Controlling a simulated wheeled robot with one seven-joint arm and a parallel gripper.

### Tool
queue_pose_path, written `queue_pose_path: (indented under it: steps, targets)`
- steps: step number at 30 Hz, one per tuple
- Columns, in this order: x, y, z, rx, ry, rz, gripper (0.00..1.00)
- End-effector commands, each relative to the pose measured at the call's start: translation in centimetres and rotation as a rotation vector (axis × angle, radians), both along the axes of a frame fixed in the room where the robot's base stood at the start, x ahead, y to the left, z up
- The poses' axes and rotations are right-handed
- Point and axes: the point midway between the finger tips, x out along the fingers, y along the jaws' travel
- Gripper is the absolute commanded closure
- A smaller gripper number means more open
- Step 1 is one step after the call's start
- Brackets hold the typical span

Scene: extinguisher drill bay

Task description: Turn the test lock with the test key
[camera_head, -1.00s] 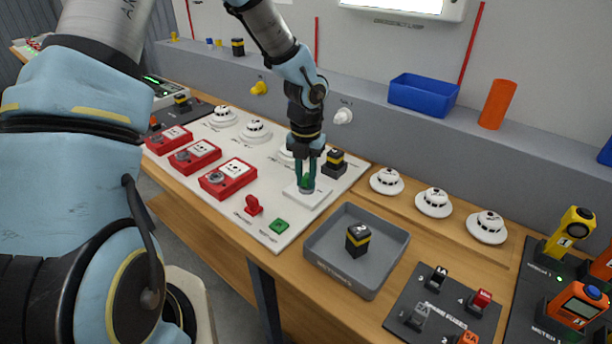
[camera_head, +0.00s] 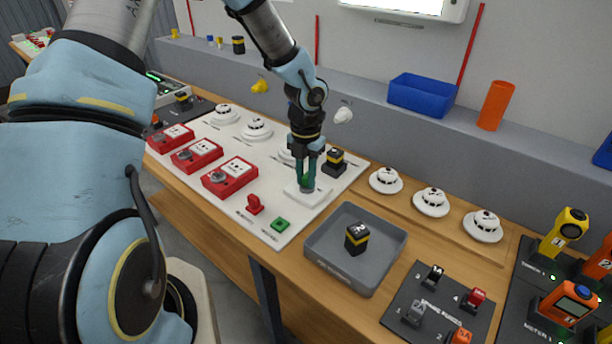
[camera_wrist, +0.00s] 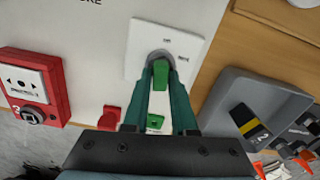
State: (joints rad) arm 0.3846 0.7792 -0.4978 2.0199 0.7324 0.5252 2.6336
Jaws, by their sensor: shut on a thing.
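The test lock (camera_head: 307,197) is a white square plate with a round grey cylinder, on the white panel. It also shows in the wrist view (camera_wrist: 140,62), with small lettering above and to the right of the cylinder. My gripper (camera_head: 307,178) points down over the lock, its teal fingers shut on the green test key (camera_wrist: 160,76). The key stands at the cylinder, its lower end hidden in or against it; I cannot tell how deep it sits. In the head view the fingers mostly hide the key.
A red key-shaped piece (camera_head: 254,204) and a green square holder (camera_head: 280,224) are on the panel nearby. Red call points (camera_head: 228,177) lie to the left. A grey tray (camera_head: 385,272) with a black-and-yellow block (camera_head: 357,238) is at right. A similar block (camera_head: 334,162) stands behind.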

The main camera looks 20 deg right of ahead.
Motion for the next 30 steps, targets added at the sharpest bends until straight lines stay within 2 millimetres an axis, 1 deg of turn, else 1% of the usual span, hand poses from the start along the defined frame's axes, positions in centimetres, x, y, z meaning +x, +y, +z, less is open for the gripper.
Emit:
queue_pose_path:
  steps: [1,2,10,11,16,21,30]
  targets:
    - [-0.01,-0.02,-0.01,0.0,0.0,0.0,1.0]
    - [-0.02,-0.03,-0.01,0.0,0.0,0.0,0.73]
    - [-0.01,0.0,-0.01,0.0,0.0,0.001,0.42]
    - [-0.01,0.0,-0.01,0.0,0.0,0.001,0.4]
    - [-0.01,0.0,-0.01,0.0,0.0,0.001,0.4]
    - [-0.01,0.01,0.0,0.0,0.0,0.001,0.21]
    - [0.01,0.01,0.16,0.0,0.0,0.001,0.2]
